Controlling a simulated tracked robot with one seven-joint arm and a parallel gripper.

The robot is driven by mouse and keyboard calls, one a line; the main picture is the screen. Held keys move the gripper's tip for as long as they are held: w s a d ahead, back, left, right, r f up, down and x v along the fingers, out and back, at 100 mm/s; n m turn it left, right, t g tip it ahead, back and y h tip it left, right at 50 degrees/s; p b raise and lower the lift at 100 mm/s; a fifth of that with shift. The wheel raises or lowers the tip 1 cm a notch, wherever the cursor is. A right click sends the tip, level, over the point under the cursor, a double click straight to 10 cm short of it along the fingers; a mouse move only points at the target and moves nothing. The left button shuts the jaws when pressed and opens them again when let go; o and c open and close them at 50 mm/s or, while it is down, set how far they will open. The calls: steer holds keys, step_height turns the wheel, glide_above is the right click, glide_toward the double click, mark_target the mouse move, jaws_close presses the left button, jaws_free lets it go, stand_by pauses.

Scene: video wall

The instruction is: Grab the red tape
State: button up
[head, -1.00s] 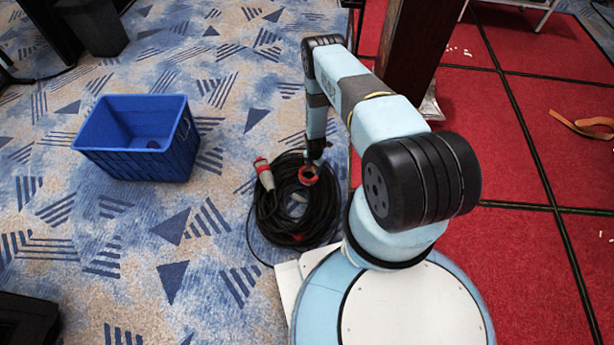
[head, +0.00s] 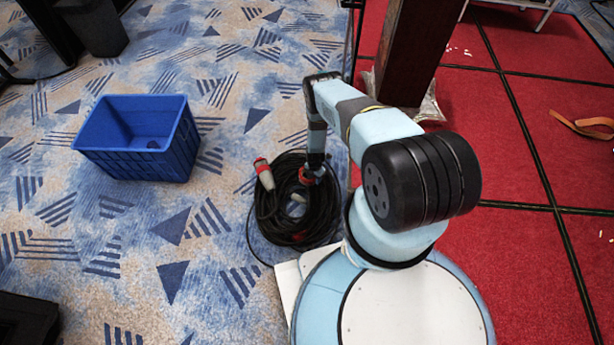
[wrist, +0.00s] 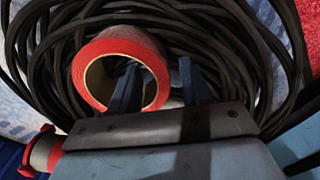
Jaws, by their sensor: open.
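The red tape (wrist: 113,42) is a thick roll with a tan inner ring, lying on the coiled black cable in the wrist view. In the head view a small part of the red tape (head: 304,180) shows at the coil, partly hidden by my gripper (head: 312,172). In the wrist view my gripper (wrist: 161,66) is open. Its left finger appears in the roll's hole and its right finger outside the roll, with the roll's right wall between them. I cannot tell whether either finger touches the tape.
The black cable coil (head: 266,212) surrounds the tape, with a red and grey plug (head: 264,174) at its left. A blue crate (head: 145,165) stands left on patterned carpet. A brown post (head: 415,50) rises behind my arm.

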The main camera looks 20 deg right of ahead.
steer(key=shift+f, duration=0.2)
jaws_close()
stand_by(0.4)
